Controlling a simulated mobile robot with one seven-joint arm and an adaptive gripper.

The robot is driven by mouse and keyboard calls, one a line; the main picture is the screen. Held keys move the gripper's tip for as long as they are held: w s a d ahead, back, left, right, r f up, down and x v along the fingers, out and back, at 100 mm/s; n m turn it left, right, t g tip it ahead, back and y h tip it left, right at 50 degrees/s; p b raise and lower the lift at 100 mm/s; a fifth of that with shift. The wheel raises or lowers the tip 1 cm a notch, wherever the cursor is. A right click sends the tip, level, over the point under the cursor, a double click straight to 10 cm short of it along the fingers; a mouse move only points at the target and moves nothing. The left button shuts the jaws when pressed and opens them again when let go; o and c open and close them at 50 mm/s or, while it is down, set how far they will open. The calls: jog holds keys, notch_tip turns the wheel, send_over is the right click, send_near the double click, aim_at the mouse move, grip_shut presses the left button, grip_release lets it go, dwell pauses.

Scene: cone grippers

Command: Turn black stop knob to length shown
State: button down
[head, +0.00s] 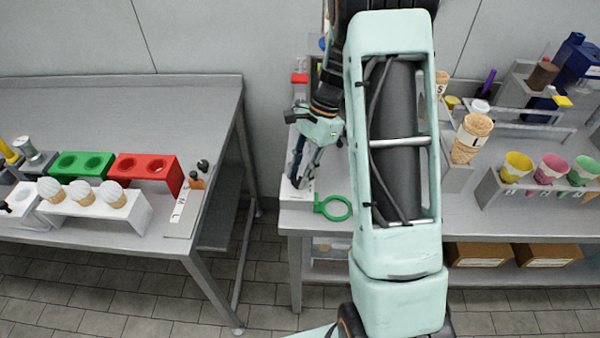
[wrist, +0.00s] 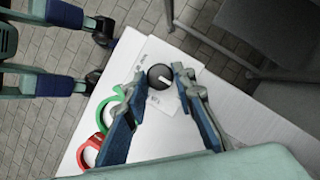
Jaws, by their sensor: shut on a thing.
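The black stop knob (wrist: 160,77) is round, with a white pointer line, and sits on a white plate (wrist: 158,115) in the wrist view. The pointer runs from its centre toward the right and slightly down. Small markings surround the knob, too small to read. My gripper (wrist: 160,77) has one fingertip on each side of the knob and is shut on it. In the head view my gripper (head: 300,178) reaches down to a small white block (head: 297,193) at the right table's left front corner. The knob itself is hidden there.
A green ring (head: 333,208) lies right of the block; a red ring (wrist: 90,152) shows in the wrist view. The right table (head: 500,222) holds cones and coloured cups. The left table (head: 190,95) holds red and green hole blocks and a lettered board (head: 182,212). A floor gap separates the tables.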

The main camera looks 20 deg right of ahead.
jog(key=c, duration=1.6)
grip_release()
jog(key=v, duration=1.2)
